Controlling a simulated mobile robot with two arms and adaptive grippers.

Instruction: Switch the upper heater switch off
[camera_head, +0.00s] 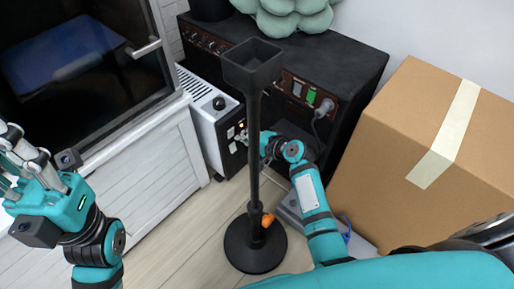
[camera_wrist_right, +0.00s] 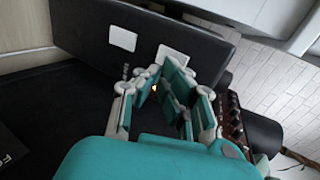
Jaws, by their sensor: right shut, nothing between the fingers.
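The heater (camera_head: 206,118) is a white box with a dark end panel, standing between the white cabinet and the black cabinet. Its end panel carries small light switches (camera_head: 231,132); the right wrist view shows two pale plates on a dark face, one at the left (camera_wrist_right: 122,38) and one nearer the fingers (camera_wrist_right: 172,55). Which way they are tipped is too small to tell. My right gripper (camera_wrist_right: 165,100) is shut and empty, close in front of the panel, partly hidden by the stand in the head view. My left gripper (camera_head: 22,160) is at the far left, away from the heater.
A black stand (camera_head: 254,185) with a square top rises in front of my right arm. A cardboard box (camera_head: 395,150) stands at the right. A black cabinet (camera_head: 345,65) with sockets and a green switch (camera_head: 311,96) is behind. Wooden floor (camera_head: 185,230) is clear at the left.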

